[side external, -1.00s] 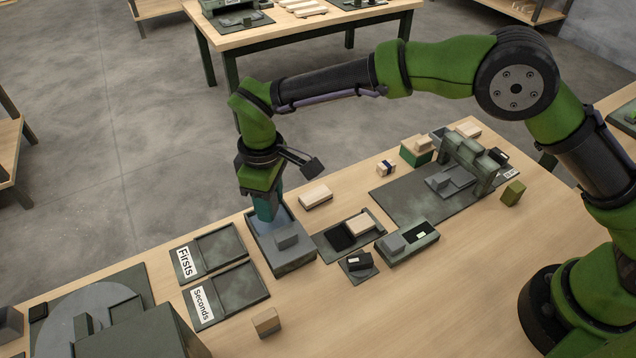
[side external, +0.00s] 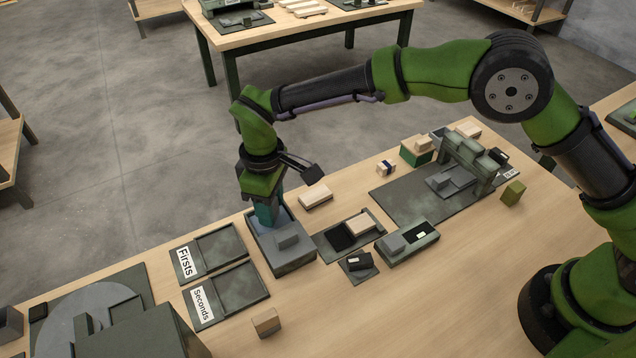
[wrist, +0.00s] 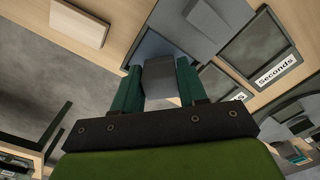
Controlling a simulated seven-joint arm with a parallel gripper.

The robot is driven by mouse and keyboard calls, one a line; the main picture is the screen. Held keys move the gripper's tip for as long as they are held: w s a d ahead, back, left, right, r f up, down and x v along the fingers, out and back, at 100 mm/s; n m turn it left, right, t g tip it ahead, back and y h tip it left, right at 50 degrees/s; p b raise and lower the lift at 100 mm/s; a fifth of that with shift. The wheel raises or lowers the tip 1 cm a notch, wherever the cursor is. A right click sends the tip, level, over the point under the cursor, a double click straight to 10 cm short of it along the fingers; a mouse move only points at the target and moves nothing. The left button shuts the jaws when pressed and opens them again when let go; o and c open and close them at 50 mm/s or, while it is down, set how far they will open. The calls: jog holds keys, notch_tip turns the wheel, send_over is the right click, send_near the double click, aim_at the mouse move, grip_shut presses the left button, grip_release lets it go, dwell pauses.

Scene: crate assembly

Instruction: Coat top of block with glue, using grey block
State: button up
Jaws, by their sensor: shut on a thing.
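My gripper (side external: 266,218) points down at the far-left part of a shallow dark tray (side external: 290,264) with a bluish floor. In the wrist view my gripper (wrist: 159,82) has its two teal fingers shut on a grey block (wrist: 160,69), one finger on each side. The held block is hidden by the fingers in the side view. Whether it touches the tray floor I cannot tell. No glue coat is discernible on the held block.
A pale wooden block (side external: 316,196) lies right of the tray. Trays labelled Firsts (side external: 220,243) and Seconds (side external: 237,290) lie left. A dark holder (side external: 409,244) with a grey block stands to the right. The front right of the table is clear.

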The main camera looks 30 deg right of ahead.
jog(key=shift+f, duration=0.65)
dwell(1.1)
jog(key=shift+r, duration=3.6)
jog(key=shift+f, duration=0.1)
